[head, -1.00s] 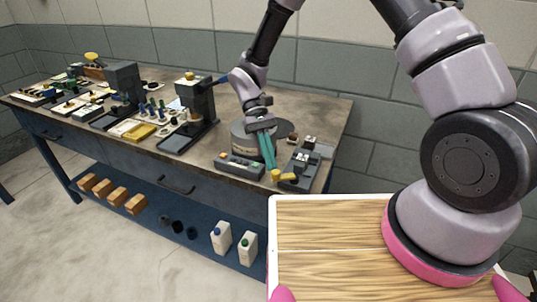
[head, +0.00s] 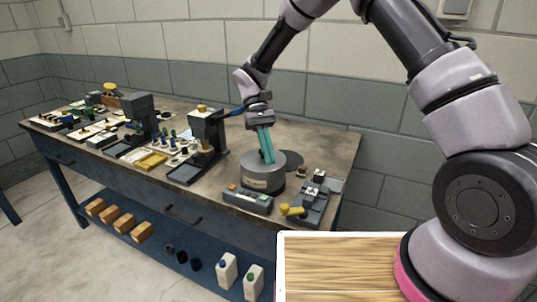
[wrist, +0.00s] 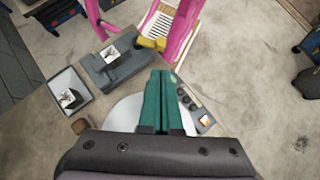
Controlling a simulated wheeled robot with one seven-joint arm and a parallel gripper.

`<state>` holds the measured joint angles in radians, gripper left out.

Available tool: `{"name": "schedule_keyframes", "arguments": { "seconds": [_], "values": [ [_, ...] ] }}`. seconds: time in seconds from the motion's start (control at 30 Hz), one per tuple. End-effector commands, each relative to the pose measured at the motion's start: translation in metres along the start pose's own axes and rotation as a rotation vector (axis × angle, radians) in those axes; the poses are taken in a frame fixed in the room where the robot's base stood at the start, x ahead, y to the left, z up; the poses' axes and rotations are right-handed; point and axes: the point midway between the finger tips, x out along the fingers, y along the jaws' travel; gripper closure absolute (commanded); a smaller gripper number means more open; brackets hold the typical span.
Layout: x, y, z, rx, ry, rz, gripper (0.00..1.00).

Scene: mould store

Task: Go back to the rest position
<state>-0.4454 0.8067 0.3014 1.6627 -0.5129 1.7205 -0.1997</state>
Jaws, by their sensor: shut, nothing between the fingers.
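My gripper (head: 268,160) has teal fingers that are shut together with nothing between them. In the head view its fingertips hang over, or just behind, a round dark grey drum-like device (head: 262,178) on the workbench (head: 225,205); I cannot tell whether they touch it. In the wrist view my gripper (wrist: 157,75) points past the bench edge, with the pale round top (wrist: 118,120) of the device partly hidden beneath it.
A grey control box (head: 248,200) and a grey device with a yellow knob (head: 312,202) stand close by. A tall dark stand (head: 207,130) is left of the gripper. Bottles (head: 227,275) and wooden blocks (head: 118,220) sit on the lower shelf. The wall is behind.

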Motion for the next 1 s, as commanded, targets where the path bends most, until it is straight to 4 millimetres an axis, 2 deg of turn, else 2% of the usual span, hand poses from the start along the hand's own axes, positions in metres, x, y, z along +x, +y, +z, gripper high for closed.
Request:
{"name": "schedule_keyframes", "arguments": {
  "seconds": [0.17, 0.33, 0.5, 0.67, 0.8, 1.0],
  "values": [
    [-0.006, 0.004, 0.004, 0.007, 0.018, -0.005, 1.0],
    [-0.037, 0.031, 0.032, 0.051, 0.132, -0.041, 1.0],
    [-0.074, 0.072, 0.08, 0.13, 0.31, -0.1, 1.0],
    [-0.097, 0.109, 0.128, 0.212, 0.482, -0.159, 1.0],
    [-0.108, 0.137, 0.171, 0.289, 0.633, -0.212, 1.0],
    [-0.11, 0.17, 0.232, 0.404, 0.853, -0.289, 1.0]
  ]
}}
